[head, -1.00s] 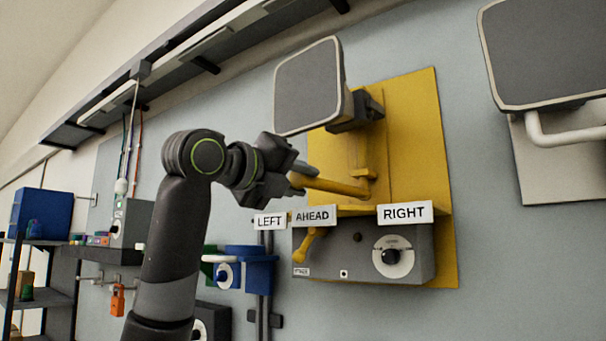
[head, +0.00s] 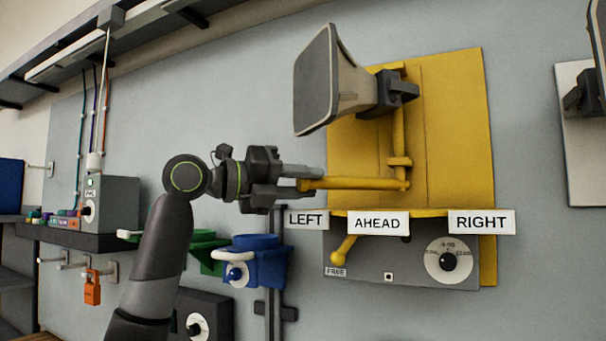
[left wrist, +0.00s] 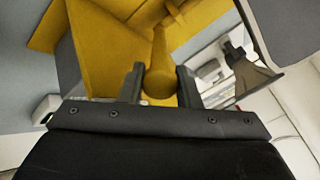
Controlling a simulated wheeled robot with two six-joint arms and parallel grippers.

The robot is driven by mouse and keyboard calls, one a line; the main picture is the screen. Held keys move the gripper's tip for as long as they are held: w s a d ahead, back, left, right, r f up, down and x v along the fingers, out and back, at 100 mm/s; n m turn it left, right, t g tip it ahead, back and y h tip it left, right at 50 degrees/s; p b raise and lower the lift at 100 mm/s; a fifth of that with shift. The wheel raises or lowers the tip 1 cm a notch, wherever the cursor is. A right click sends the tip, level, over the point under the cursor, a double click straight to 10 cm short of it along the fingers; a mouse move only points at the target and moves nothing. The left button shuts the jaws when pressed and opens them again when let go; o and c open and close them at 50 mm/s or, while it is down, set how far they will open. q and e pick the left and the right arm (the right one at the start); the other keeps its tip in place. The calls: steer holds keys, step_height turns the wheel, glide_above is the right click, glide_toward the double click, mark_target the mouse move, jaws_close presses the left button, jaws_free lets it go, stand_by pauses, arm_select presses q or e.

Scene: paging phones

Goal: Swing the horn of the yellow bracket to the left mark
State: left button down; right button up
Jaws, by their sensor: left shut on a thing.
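The yellow bracket (head: 460,130) is on the wall and carries a beige horn with a dark square mouth (head: 318,80). The horn is turned to the left in the head view. A yellow handle bar (head: 355,183) reaches left from the bracket's upright. My left gripper (head: 312,178) is shut on the tip of this handle; in the left wrist view its fingers (left wrist: 161,85) stand on either side of the bar's rounded end. Below are the labels LEFT (head: 306,220), AHEAD (head: 379,223) and RIGHT (head: 481,222). The handle's tip is above LEFT. My right gripper is out of view.
Below the labels is a grey box (head: 400,268) with a dial (head: 448,261) and a small yellow lever (head: 343,250) by a plate reading FREE. A blue holder (head: 262,262) and a green holder (head: 205,245) are at lower left. Another horn's panel (head: 585,140) is at right.

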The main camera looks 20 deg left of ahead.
arm_select(q)
steer(key=shift+w+a, duration=0.1)
steer(key=shift+a, duration=0.05)
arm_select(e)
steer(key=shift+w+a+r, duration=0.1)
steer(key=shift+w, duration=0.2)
arm_select(q)
steer(key=c, duration=1.1)
jaws_free()
steer(key=shift+o, duration=0.2)
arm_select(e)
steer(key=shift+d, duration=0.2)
arm_select(q)
steer(key=shift+s+a, duration=0.15)
steer(key=shift+s, duration=0.1)
steer(key=b+v, duration=0.6)
steer(key=v, duration=1.1)
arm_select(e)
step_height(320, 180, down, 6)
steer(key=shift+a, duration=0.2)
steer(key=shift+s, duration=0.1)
